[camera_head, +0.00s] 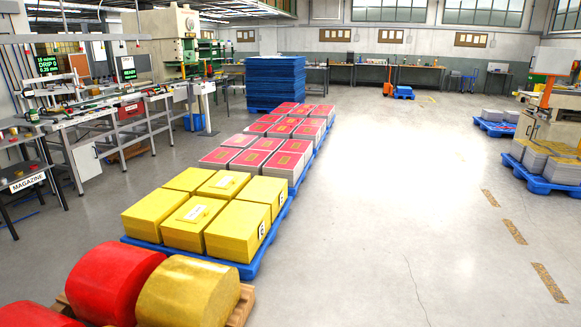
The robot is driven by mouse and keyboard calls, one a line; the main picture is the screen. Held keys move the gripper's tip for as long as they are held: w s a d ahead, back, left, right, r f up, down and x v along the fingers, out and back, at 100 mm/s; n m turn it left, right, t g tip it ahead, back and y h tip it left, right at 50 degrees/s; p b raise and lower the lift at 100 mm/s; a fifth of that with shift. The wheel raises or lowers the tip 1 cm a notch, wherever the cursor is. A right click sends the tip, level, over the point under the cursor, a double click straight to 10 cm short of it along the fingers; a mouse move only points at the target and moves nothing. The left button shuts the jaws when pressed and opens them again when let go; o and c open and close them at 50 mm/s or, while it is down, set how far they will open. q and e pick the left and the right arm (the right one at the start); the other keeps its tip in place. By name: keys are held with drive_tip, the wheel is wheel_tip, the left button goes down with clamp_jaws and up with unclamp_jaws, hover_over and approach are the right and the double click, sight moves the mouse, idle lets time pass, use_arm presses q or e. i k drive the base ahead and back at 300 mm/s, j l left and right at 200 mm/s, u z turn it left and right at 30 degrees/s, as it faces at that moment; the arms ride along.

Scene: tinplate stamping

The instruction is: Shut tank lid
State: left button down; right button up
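I cannot make out a tank or its lid in the head view. A long machine line (130,110) stands at the left, too far off and too cluttered to tell whether a tank is part of it. A large green and cream press (170,42) rises behind it. Neither of my grippers shows in this view.
Blue pallets hold yellow stacks (185,226) and red-topped stacks (250,160). Red (112,283) and gold (188,291) rounded blocks fill the near left. A table marked MAGAZINE (27,181) stands far left. Grey stacks (535,160) stand right. The middle floor is clear.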

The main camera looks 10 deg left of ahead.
sight(88, 81)
drive_tip(key=i, duration=1.6)
drive_tip(key=i+z, duration=0.1)
drive_tip(key=i, duration=1.5)
drive_tip(key=i+l+u, duration=0.1)
drive_tip(key=i+u, duration=0.15)
drive_tip(key=i, duration=1.3)
drive_tip(key=i+j+z, duration=0.1)
drive_tip(key=i, duration=1.5)
drive_tip(key=i+z, duration=0.15)
drive_tip(key=i, duration=6.2)
